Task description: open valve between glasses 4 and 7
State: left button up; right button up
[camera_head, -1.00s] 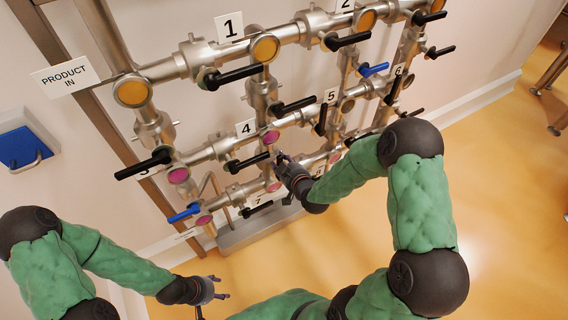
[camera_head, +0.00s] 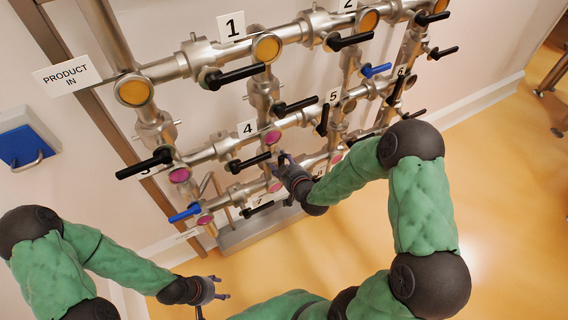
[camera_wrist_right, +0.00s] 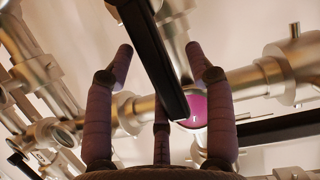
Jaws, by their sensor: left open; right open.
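Glass 4 (camera_head: 270,138) is a magenta sight glass beside the label 4. A lower magenta glass (camera_head: 275,186), near the label 7, sits below it on the same vertical pipe. My right gripper (camera_head: 283,158) is between these two glasses, at the pipe. In the right wrist view, a black valve handle (camera_wrist_right: 155,60) runs between the spread fingers of my right gripper (camera_wrist_right: 162,62), with a magenta glass (camera_wrist_right: 196,108) behind it. I cannot tell whether the fingers touch the handle. My left gripper (camera_head: 218,288) is open and empty, low and away from the pipes.
Another black handle (camera_head: 248,163) lies just left of my right gripper; a blue handle (camera_head: 185,213) is lower left. Pipes and several other black handles surround the area. Open floor (camera_head: 500,220) lies to the right.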

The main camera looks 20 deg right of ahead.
jog(key=shift+a+r, duration=0.2)
jog(key=shift+a, duration=0.2)
jog(key=v, duration=1.2)
jog(key=shift+d+f, duration=0.25)
jog(key=shift+d, duration=0.15)
